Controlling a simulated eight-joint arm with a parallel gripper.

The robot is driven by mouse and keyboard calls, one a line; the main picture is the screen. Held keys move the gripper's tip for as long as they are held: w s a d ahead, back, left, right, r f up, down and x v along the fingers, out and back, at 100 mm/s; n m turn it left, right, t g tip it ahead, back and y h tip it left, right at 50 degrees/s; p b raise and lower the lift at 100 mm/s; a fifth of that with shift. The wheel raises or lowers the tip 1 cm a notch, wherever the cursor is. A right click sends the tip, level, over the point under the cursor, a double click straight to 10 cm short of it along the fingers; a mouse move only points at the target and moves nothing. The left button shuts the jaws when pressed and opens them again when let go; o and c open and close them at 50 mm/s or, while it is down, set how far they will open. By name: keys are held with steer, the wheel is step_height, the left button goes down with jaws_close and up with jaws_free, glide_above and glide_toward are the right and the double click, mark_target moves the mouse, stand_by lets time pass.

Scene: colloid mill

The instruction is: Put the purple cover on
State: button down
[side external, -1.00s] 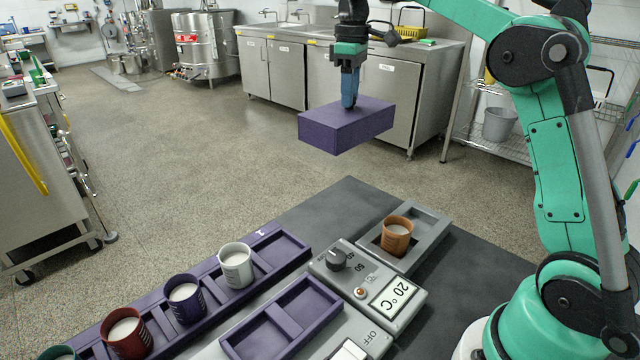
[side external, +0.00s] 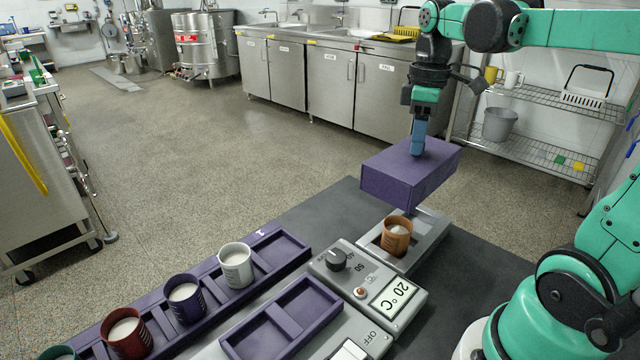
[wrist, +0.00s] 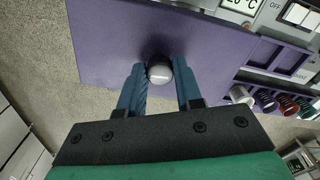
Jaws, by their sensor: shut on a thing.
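The purple cover (side external: 408,174) is a box-like block held in the air above the far right of the dark table. My gripper (side external: 417,146) is shut on it from above. In the wrist view the blue fingers of my gripper (wrist: 160,85) stand on either side of a round grey knob (wrist: 159,72) on the top of the purple cover (wrist: 105,40). The cover's underside is hidden. Below and slightly left of it, an orange cup (side external: 396,236) of white liquid stands in a grey tray (side external: 430,240).
A control unit (side external: 372,290) with a dial and a 20 °C display stands beside the grey tray. A long purple rack (side external: 290,250) holds several cups of white liquid. An empty purple frame (side external: 282,318) lies in front of it. The dark table top (side external: 330,205) is clear behind.

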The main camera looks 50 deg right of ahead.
mark_target(422, 158)
steer(key=shift+s+a+f, duration=0.15)
steer(key=shift+s+f, duration=0.4)
steer(key=shift+s, duration=0.1)
steer(key=shift+f, duration=4.25)
steer(key=shift+f, duration=0.15)
steer(key=shift+c, duration=0.2)
jaws_free()
steer(key=shift+r, duration=3.5)
